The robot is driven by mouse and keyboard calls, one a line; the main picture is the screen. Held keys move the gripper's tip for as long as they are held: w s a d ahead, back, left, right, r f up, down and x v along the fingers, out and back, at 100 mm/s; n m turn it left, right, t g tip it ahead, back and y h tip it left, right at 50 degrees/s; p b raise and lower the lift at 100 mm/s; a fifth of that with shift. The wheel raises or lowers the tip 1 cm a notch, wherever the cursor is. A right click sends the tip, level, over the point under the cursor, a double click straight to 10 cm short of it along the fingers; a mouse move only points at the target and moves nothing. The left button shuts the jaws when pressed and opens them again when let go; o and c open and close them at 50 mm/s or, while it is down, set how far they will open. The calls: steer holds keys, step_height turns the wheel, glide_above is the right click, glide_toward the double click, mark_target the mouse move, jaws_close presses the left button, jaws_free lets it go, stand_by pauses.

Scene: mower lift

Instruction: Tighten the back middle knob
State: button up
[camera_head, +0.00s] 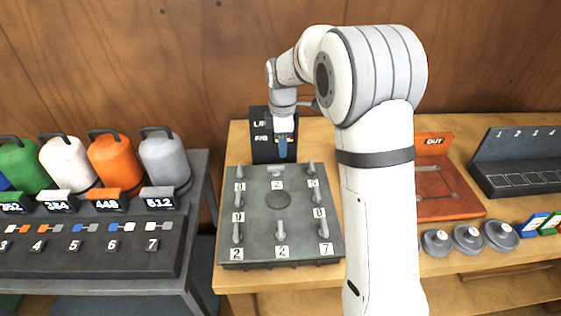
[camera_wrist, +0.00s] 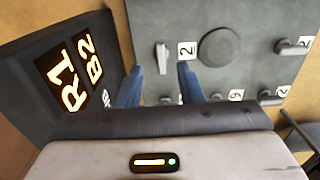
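The grey panel (camera_head: 257,222) lies on the wooden table and carries several grey lever-like knobs with number labels. The back middle knob (camera_head: 276,173) is at its far edge, by a label reading 2; it also shows in the wrist view (camera_wrist: 162,57). My gripper (camera_head: 283,154) points down over the panel's back edge. In the wrist view its two blue fingers (camera_wrist: 160,74) are apart, with the knob in the gap between their tips. I see no contact with the knob. The knob's height below the tips is hard to tell.
A black display (camera_head: 260,148) stands right behind the panel; in the wrist view it reads R1 and B2 (camera_wrist: 75,75). A round dark disc (camera_head: 275,200) sits mid-panel. Other knobs (camera_head: 240,171) flank the back middle one. An orange OUT tray (camera_head: 440,193) is to the right.

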mark_target(282, 166)
step_height(282, 166, down, 8)
steer(key=shift+r+p, duration=0.2)
steer(key=shift+p, duration=0.3)
steer(key=shift+c, duration=0.4)
jaws_close()
steer(key=shift+a, duration=0.1)
